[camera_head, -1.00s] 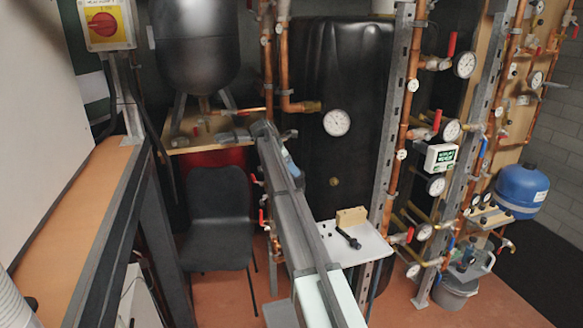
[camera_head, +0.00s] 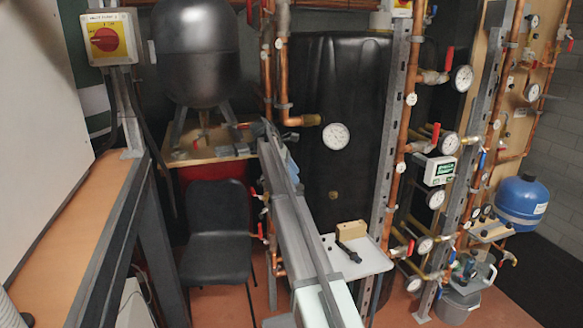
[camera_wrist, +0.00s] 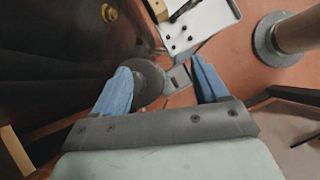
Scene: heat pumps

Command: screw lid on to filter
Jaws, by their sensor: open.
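A white tray (camera_head: 372,261) at centre right in the head view bears a black elongated part with a round end (camera_head: 348,251) and a light wooden block (camera_head: 350,231). I cannot tell whether the black part is the filter or which part is the lid. In the wrist view the tray (camera_wrist: 212,18) is at the top, with part of the black piece (camera_wrist: 184,10) and several small black bits (camera_wrist: 180,40). My gripper (camera_wrist: 162,66) is open, its two blue fingers apart and holding nothing. In the head view its blue finger (camera_head: 290,168) is partly hidden behind my arm.
A black chair (camera_head: 216,232) stands left of my arm. A tall black tank (camera_head: 342,95) with a gauge is behind the tray. Copper pipes (camera_head: 402,120) and metal uprights rise right of it. In the wrist view, a round grey disc (camera_wrist: 148,82) shows between the fingers, below the tray.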

